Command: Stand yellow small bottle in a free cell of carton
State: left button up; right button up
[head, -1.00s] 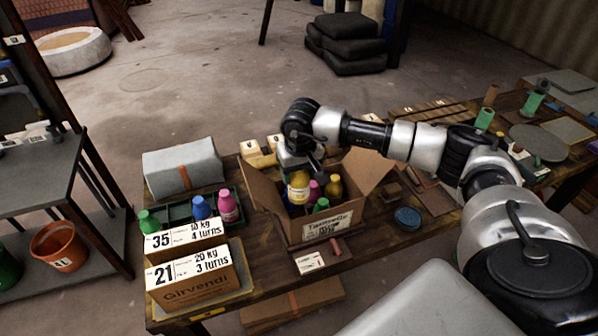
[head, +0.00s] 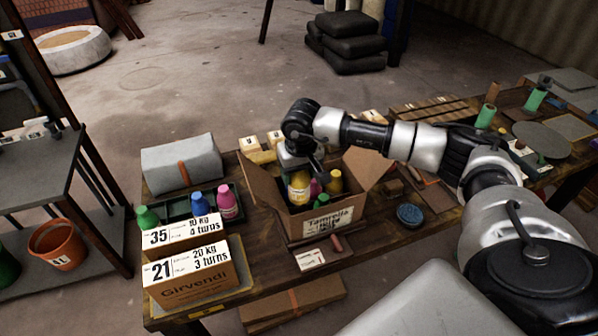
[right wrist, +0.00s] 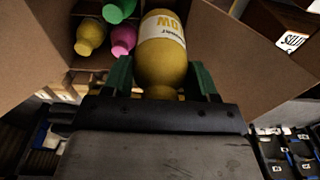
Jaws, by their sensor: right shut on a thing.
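The yellow small bottle (head: 299,190) is upright at the left part of the open carton (head: 294,229), its lower part hidden by the front wall. My right gripper (head: 299,170) reaches down over the carton and is shut on this bottle. In the right wrist view the bottle (right wrist: 163,50) sits between the green fingers of the right gripper (right wrist: 163,80). A magenta bottle (head: 315,189), another yellow bottle (head: 335,183) and a green-capped bottle (head: 322,202) stand in the carton beside it. Whether the held bottle touches the carton floor is hidden. My left gripper is not in view.
Carton flaps (head: 368,172) stand open at the sides. Left of it are a dark tray (head: 180,211) with blue and pink bottles, and boxes marked 35 (head: 185,243) and 21 (head: 200,292). A blue round lid (head: 409,214) lies to the right. My right arm crosses the table.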

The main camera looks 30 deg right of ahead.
jog(key=shift+f+b, duration=1.1)
jog(key=shift+f, duration=0.2)
jog(key=shift+f, duration=0.2)
jog(key=shift+f+b, duration=0.75)
jog(key=shift+b, duration=0.15)
jog(key=shift+f, duration=0.1)
jog(key=shift+f+b, duration=0.75)
jog(key=shift+b, duration=0.05)
jog(key=o, duration=1.2)
jog(key=shift+c, duration=0.2)
